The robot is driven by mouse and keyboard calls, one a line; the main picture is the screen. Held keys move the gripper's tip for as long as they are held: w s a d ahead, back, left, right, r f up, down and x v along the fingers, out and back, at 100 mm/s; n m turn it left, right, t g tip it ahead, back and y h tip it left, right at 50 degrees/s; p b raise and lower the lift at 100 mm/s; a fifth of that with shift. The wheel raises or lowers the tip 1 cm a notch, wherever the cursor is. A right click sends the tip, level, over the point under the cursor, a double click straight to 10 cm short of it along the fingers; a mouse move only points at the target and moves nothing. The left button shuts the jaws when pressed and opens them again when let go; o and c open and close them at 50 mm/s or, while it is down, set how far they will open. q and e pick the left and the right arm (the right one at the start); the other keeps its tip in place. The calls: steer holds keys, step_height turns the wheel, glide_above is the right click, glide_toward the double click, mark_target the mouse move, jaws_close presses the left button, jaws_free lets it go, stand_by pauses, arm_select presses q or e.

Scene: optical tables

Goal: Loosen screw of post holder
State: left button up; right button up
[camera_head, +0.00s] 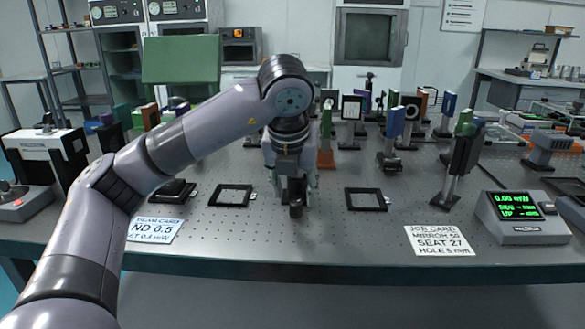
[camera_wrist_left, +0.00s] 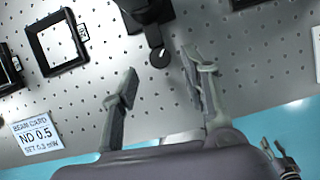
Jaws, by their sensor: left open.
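A black post holder (camera_wrist_left: 146,12) shows at the top of the left wrist view, with a dark round-ended part (camera_wrist_left: 159,56), perhaps its screw, on the near side. In the head view, a dark part of it (camera_head: 296,209) shows just below my left gripper (camera_head: 291,185). My left gripper is open, pointing down above the table. In the left wrist view its fingers (camera_wrist_left: 163,75) stand apart on either side of the round-ended part, with no clear contact. What looks like my right gripper (camera_wrist_left: 278,158) shows small at the lower right there; its state is unclear.
Flat black frames lie left (camera_head: 231,195) and right (camera_head: 366,199) of the gripper on the perforated table (camera_head: 330,235). A power meter (camera_head: 522,218) stands at the right, and cards lie near the front edge. Mounted optics crowd the back. The front middle is clear.

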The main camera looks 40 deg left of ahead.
arm_select(q)
steer(key=v, duration=0.7)
steer(key=shift+s+r, duration=0.15)
steer(key=shift+r, duration=0.05)
